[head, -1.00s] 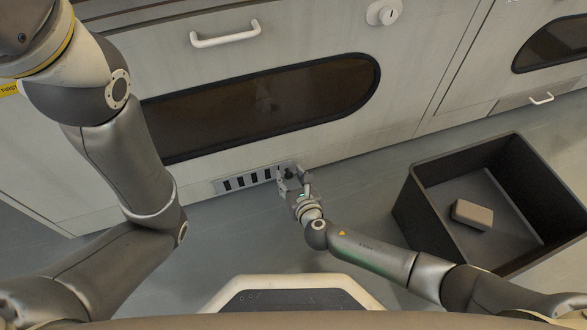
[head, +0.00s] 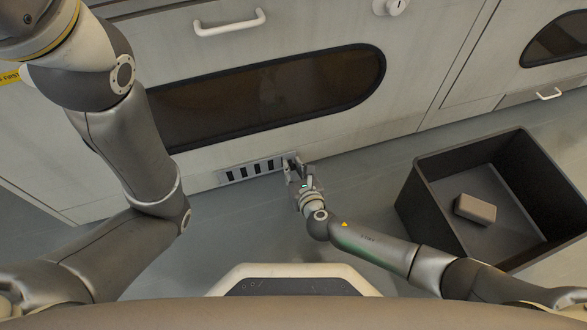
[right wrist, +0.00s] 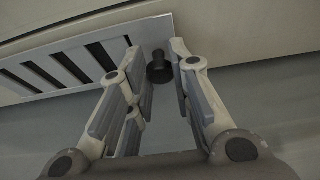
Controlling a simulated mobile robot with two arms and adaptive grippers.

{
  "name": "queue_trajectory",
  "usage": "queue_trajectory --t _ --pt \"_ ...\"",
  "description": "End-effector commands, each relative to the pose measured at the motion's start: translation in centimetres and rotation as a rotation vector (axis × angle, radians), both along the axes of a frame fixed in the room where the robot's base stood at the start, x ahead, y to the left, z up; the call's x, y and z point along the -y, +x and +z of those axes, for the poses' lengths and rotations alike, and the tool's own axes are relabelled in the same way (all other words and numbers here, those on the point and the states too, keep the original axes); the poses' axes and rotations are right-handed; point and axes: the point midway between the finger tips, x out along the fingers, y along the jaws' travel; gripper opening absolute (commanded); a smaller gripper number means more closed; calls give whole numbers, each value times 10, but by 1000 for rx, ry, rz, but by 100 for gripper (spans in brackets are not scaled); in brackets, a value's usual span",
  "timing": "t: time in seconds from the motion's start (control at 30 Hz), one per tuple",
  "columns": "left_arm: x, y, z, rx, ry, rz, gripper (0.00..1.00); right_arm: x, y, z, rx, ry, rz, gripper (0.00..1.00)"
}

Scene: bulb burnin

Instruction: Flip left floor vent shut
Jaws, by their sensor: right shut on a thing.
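The floor vent (head: 253,170) is a pale plate with several dark slots, low on the cabinet front. It also fills the upper left of the right wrist view (right wrist: 68,66). A black knob (right wrist: 159,70) sticks out at the vent's right end. My right gripper (head: 298,167) is at that end of the vent. In the right wrist view its fingers (right wrist: 154,58) stand on both sides of the knob and are shut on it. The fingers partly hide the vent's right end. My left arm is at the left of the head view; its gripper is out of frame.
A dark open bin (head: 424,200) stands on the floor at the right, with a grey-brown block (head: 475,209) inside. The cabinet front has a white handle (head: 229,23) and a dark rounded window (head: 270,97). Grey floor between vent and bin is clear.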

Motion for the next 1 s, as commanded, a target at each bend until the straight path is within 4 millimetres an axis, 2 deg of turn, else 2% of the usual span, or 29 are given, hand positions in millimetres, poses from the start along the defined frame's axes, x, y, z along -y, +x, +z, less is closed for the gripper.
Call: queue_trajectory --t 0.17,0.4,0.43,0.6,1.0 --pt "0 0 10 -1 0 0 30 23 8 2 1 -5 -5 0" --pt "0 0 9 -1 0 1 30 25 9 0 3 -6 -8 0" --pt "0 0 9 -1 0 1 30 26 9 0 3 -6 -8 23" --pt "0 1 9 -2 0 1 30 25 9 0 3 -6 -7 42" --pt "0 2 9 -6 -2 1 30 25 3 2 0 -1 -4 42"
